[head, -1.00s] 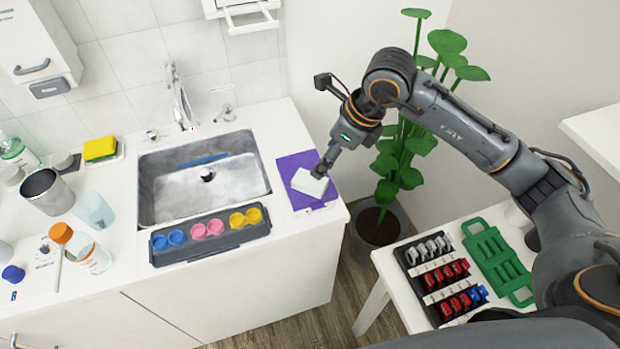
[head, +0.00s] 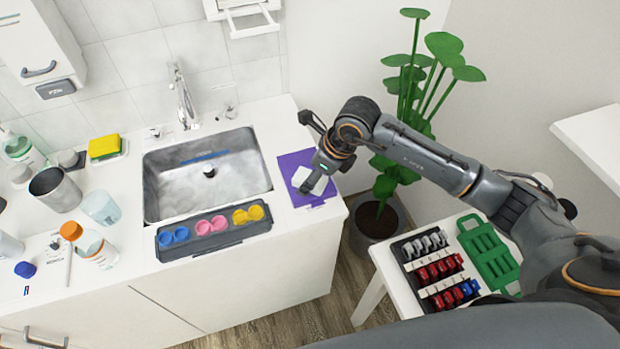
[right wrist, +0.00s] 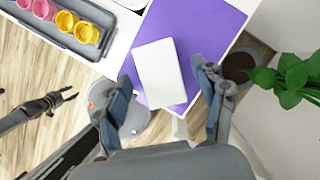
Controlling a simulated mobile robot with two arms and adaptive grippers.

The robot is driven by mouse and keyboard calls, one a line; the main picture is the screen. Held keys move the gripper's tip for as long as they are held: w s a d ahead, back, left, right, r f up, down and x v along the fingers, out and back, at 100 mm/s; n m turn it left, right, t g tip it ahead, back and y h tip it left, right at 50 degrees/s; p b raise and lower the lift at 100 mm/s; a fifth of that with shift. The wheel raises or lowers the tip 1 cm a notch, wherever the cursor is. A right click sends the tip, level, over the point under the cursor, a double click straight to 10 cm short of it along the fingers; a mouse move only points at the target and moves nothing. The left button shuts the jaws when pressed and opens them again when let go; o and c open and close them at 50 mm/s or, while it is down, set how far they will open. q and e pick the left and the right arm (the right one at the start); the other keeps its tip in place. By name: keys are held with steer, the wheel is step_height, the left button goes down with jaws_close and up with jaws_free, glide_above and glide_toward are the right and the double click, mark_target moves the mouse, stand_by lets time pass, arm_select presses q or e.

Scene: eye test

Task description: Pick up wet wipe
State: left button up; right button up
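The wet wipe, a flat white rectangle (head: 299,176), lies on a purple mat (head: 288,161) at the right end of the counter. In the right wrist view the wipe (right wrist: 158,88) shows whole, lying at a slight tilt. My right gripper (head: 315,184) is over the wipe and partly covers it in the head view. In the right wrist view its two fingers (right wrist: 162,70) are wide apart, one on each side of the wipe, with nothing between them held. I cannot tell how high the fingertips are above it.
A grey tray with coloured cups (head: 213,231) stands in front of the sink (head: 160,212), left of the mat. A potted plant (head: 378,222) stands right of the counter. A white side table holds a dark rack (head: 404,262) and a green rack (head: 490,258).

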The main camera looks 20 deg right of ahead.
steer(key=c, duration=0.8)
steer(key=shift+r, duration=0.1)
steer(key=shift+r, duration=0.2)
step_height(320, 180, up, 2)
steer(key=shift+w+r+b, duration=0.1)
steer(key=shift+b, duration=1.05)
steer(key=shift+s+a+r+b, duration=0.65)
steer(key=shift+s+r, duration=1.05)
steer(key=shift+s, duration=0.6)
steer(key=shift+s+a+r+b, duration=0.65)
steer(key=shift+s+r, duration=1.1)
steer(key=shift+s, duration=0.5)
steer(key=shift+s+a+r+b, duration=0.65)
steer(key=shift+s+r, duration=1.05)
steer(key=shift+s, duration=0.6)
steer(key=shift+o, duration=0.4)
